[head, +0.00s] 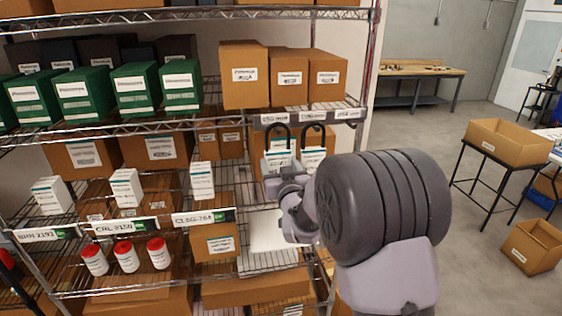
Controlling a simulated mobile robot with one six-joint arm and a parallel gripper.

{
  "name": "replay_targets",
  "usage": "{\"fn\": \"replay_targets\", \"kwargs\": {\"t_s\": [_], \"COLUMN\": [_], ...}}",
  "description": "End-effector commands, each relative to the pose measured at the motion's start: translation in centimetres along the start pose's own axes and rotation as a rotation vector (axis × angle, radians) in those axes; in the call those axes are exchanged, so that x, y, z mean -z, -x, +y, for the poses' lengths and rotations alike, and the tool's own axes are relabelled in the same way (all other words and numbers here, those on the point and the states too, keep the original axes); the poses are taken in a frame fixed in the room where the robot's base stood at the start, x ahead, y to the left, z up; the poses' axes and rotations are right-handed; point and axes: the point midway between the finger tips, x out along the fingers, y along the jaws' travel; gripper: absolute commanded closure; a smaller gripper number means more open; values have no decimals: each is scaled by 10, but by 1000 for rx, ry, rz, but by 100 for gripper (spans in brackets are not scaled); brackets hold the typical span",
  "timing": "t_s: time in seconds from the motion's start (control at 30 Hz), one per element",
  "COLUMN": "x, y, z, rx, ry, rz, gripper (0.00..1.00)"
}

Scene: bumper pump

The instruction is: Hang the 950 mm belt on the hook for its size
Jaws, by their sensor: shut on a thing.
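Two dark belt loops show under the edge of the upper right shelf, a left belt (275,128) and a right belt (317,127). Each arches below a white size label, the left label (274,117) and the middle label (313,115). A third label (347,113) is to the right, with no belt seen under it. My gripper (276,182) is at the lower end of the left belt and appears shut on it. My wrist hides part of the lower area. The hooks and the print on the labels are too small to make out.
Brown boxes (288,78) stand on the shelf above the belts, with green boxes (134,88) to the left. White boxes (202,181) and red-capped bottles (126,256) stand on lower shelves. A rack post (371,55) is right of the labels. Open floor (415,135) lies to the right.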

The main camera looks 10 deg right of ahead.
Motion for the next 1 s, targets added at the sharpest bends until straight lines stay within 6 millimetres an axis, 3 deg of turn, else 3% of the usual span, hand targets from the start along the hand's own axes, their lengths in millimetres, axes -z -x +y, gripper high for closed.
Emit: {"fn": "replay_targets", "kwargs": {"t_s": [0.07, 0.27, 1.0], "x": [4, -11, -9], "y": [-6, -16, -18], "z": [0, 0, 0], "rx": [0, -1, 0], "ry": [1, 0, 0], "rz": [0, 2, 2], "gripper": [78, 78, 78]}}
